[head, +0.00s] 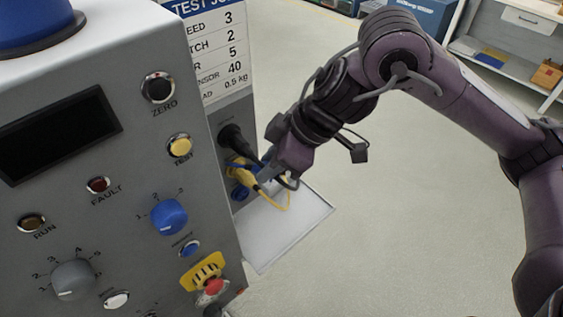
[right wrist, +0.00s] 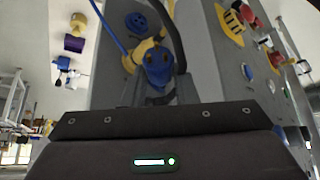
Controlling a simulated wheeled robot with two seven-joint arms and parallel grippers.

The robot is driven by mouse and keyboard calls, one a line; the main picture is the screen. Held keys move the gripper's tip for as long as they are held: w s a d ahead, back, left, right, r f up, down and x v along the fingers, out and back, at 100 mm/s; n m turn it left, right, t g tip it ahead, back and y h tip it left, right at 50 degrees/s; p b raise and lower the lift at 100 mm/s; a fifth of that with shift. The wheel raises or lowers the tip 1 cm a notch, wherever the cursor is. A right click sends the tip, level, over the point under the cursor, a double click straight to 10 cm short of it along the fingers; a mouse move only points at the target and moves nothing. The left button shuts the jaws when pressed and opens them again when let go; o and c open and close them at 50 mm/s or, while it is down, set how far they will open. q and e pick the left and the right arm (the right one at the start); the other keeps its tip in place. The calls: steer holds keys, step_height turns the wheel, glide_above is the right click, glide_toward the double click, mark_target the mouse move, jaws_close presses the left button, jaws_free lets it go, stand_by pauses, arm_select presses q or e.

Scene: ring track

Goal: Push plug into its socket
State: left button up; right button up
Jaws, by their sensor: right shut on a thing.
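My right gripper (head: 264,176) is at the side panel of the grey machine, shut on a yellow-and-blue plug (head: 243,170). In the right wrist view the plug (right wrist: 157,66) shows its blue end between the fingers, with yellow parts beyond it close to the panel. A round blue socket (head: 240,192) is on the side panel just below the plug; a round blue fitting (right wrist: 136,22) shows beside the plug in the right wrist view. I cannot tell how far the plug is in a socket. My left gripper is not in view.
A black connector (head: 232,138) with a black cable sits on the panel above the plug. A yellow cable (head: 287,202) loops over a pale shelf (head: 290,232) below the gripper. The machine front (head: 120,165) with knobs and buttons stands left.

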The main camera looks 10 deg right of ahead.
steer(key=shift+d, duration=0.1)
steer(key=s+d+r+m+t+h, duration=0.1)
steer(key=s+d+r+m, duration=0.1)
steer(key=d+r+m, duration=0.1)
step_height(320, 180, up, 2)
steer(key=shift+d+r+m+t, duration=0.1)
steer(key=shift+d+m+t, duration=0.2)
steer(key=shift+d, duration=0.15)
stand_by(0.4)
steer(key=w+d+f+m+t+h, duration=0.2)
steer(key=w+d+f+m+h, duration=0.3)
steer(key=d+f+m, duration=0.4)
step_height(320, 180, down, 3)
steer(key=shift+w+f+m+t, duration=0.2)
steer(key=shift+w+m+t, duration=0.1)
steer(key=shift+w+m, duration=0.3)
